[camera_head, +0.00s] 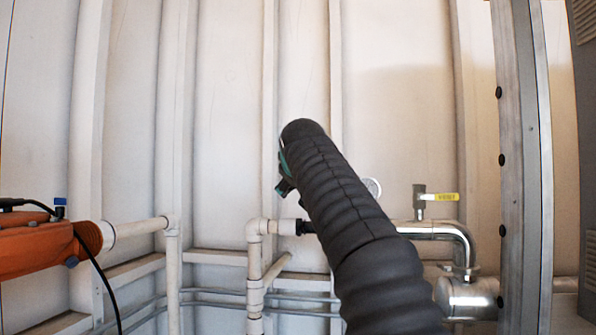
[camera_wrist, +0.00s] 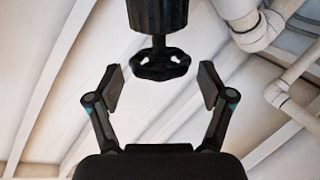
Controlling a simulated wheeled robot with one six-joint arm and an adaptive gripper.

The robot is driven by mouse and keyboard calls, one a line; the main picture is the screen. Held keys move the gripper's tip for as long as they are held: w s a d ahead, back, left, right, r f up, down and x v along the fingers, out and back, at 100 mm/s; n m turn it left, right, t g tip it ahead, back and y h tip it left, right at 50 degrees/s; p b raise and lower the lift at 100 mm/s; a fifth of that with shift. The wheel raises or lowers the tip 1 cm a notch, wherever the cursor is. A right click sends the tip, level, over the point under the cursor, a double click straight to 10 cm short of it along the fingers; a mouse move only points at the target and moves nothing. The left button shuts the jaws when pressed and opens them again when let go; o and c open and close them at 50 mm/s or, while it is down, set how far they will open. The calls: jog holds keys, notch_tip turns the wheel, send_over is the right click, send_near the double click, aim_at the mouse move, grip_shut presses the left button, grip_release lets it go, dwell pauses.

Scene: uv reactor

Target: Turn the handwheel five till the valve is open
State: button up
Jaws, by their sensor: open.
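A black handwheel (camera_wrist: 160,65) with a ring-shaped rim shows near the top centre of the wrist view, below a dark cylindrical body (camera_wrist: 157,14). My gripper (camera_wrist: 161,87) is open, with one finger on each side of the handwheel's line. The fingers are apart from the rim and nothing is between them. In the head view my dark arm rises through the middle and hides most of my gripper. I cannot make out the handwheel there. No number on it is readable, and whether the valve is open does not show.
White pipes (camera_head: 255,275) run along the ribbed wall. A yellow lever (camera_head: 440,197) tops a metal pipe (camera_head: 462,240) at right. An orange device (camera_head: 45,245) is at left, a metal post (camera_head: 520,150) at right.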

aim_at(291, 188)
jog(key=v, duration=1)
jog(key=o, duration=0.3)
jog(key=shift+f, duration=0.1)
jog(key=shift+o, duration=0.4)
jog(key=a+f+n+y+b, duration=0.1)
jog(key=a+f+b, duration=0.1)
jog(key=a+f, duration=0.3)
jog(key=shift+a+g+b, duration=0.25)
jog(key=shift+g+b, duration=0.05)
jog(key=shift+b, duration=0.05)
jog(key=w+a+f+m+t+h+b, duration=0.1)
jog(key=w+a+f+t+h+b, duration=0.2)
jog(key=f+h, duration=0.5)
notch_tip(291, 188, up, 5)
jog(key=s+d+m+t+h+b, duration=0.1)
jog(key=d+m+t+h, duration=0.1)
jog(key=m+h, duration=0.3)
jog(key=shift+m+y, duration=0.6)
jog(key=shift+m, duration=0.1)
jog(key=p+x, duration=0.4)
jog(key=x, duration=0.8)
jog(key=shift+a+p, duration=0.1)
jog(key=shift+p, duration=0.2)
jog(key=shift+x, duration=0.75)
